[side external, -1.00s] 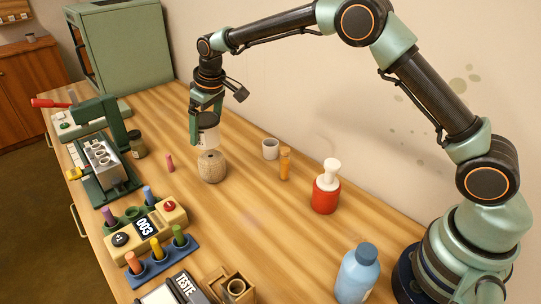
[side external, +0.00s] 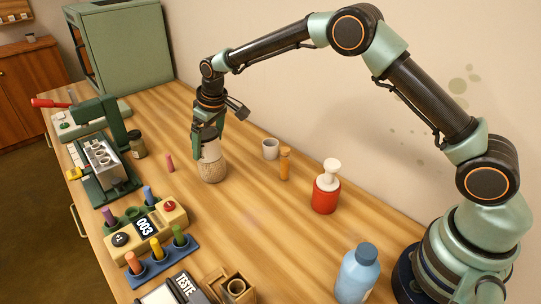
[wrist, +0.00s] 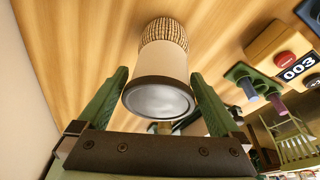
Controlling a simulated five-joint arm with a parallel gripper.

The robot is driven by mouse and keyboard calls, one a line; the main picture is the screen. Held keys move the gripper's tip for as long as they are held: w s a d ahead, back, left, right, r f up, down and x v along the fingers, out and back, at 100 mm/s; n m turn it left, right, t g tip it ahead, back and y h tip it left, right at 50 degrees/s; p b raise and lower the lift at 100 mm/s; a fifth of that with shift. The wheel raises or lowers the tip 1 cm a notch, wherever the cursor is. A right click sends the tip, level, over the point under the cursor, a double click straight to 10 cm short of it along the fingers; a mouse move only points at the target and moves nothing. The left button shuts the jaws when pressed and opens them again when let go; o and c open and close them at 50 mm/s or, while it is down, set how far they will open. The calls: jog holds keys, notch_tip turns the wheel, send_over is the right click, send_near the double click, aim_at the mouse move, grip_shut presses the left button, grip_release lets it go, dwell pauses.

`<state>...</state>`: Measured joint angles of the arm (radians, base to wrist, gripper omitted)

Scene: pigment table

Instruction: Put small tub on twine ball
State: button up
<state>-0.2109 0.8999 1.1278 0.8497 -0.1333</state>
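The small tub (side external: 211,150) is a pale cylinder with a dark-rimmed grey end. It stands roughly upright on top of the twine ball (side external: 213,174), which rests on the table. In the wrist view the tub (wrist: 163,62) is between the two green fingers, its dark rim close to both, and the ribbed twine ball (wrist: 165,30) is beyond it. My gripper (side external: 208,142) points down over the tub, its fingers on either side and apparently touching it. The gripper hides part of the tub in the side view.
A white cup (side external: 270,149), an orange bottle (side external: 285,163) and a red bottle (side external: 326,195) stand to the right. A small pink peg (side external: 169,162) and the 003 counter box (side external: 145,227) are to the left. Bare table lies in front of the ball.

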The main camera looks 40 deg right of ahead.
jog(key=a+v, duration=0.1)
jog(key=v, duration=1.2)
jog(key=s+d+r+m+t, duration=0.1)
jog(key=s+d+r, duration=0.3)
jog(key=s, duration=0.2)
jog(key=s+d+r+m, duration=0.1)
jog(key=s+d+r, duration=0.2)
jog(key=s+d, duration=0.15)
jog(key=s+d+f+m, duration=0.1)
jog(key=s+d, duration=0.1)
jog(key=s, duration=0.6)
jog(key=s+d+f+m+t, duration=0.1)
jog(key=s+d+f, duration=0.1)
jog(key=s, duration=0.5)
jog(key=shift+s+d+f+t+h, duration=0.15)
jog(key=shift+s+t+h, duration=0.15)
jog(key=shift+s, duration=0.05)
